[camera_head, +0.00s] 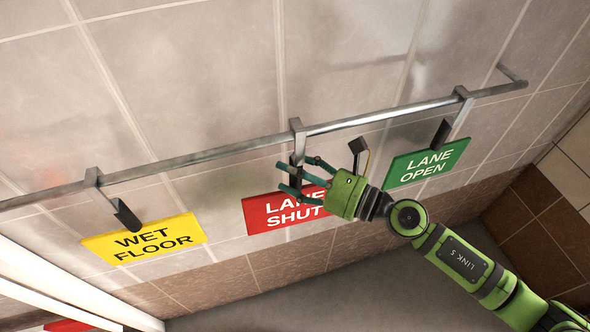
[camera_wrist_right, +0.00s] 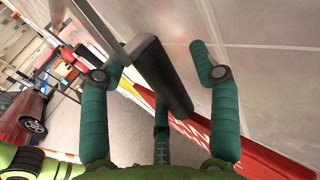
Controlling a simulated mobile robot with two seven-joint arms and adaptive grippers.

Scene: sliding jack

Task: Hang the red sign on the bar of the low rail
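The red sign (camera_head: 264,212), lettered LANE SHUT, hangs by a grey metal hook (camera_head: 297,128) from a long grey bar (camera_head: 225,150) along the tiled wall. My right gripper (camera_head: 298,177) is at the sign's upper edge, just below the bar, and covers part of the lettering. In the right wrist view its fingers (camera_wrist_right: 156,60) are spread on both sides of a black grip (camera_wrist_right: 160,75), with gaps visible. The red sign (camera_wrist_right: 262,157) shows behind the right finger there. My left gripper is not in view.
A yellow WET FLOOR sign (camera_head: 145,240) hangs left on the same bar, and a green LANE OPEN sign (camera_head: 428,162) hangs right. White beams (camera_head: 75,290) cross the lower left, with a bit of red (camera_head: 68,325) beneath. A red car (camera_wrist_right: 25,112) stands far off.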

